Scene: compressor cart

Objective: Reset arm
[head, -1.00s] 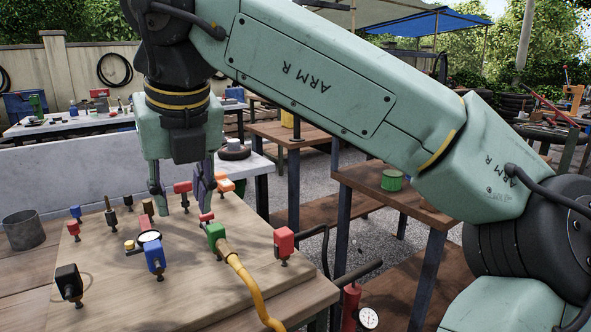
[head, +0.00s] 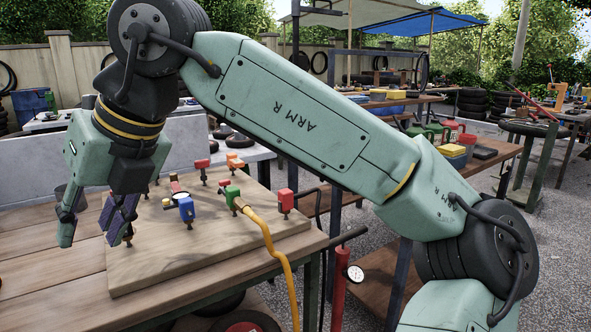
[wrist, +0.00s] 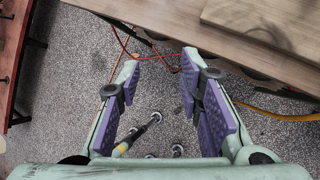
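My gripper (head: 95,228) hangs at the left of the head view, over the near left part of the wooden board (head: 150,272) on the bench. Its fingers stand apart with nothing between them. In the wrist view my gripper (wrist: 164,72) is also open and empty, its purple pads facing each other over grey gravel. My arm reaches across the head view from the lower right to the upper left, bent at the elbow.
The board carries a blue fitting (head: 186,208), a green fitting (head: 232,193) with a yellow hose (head: 270,240), and several red ones. A red pump with a gauge (head: 354,273) stands right of the bench.

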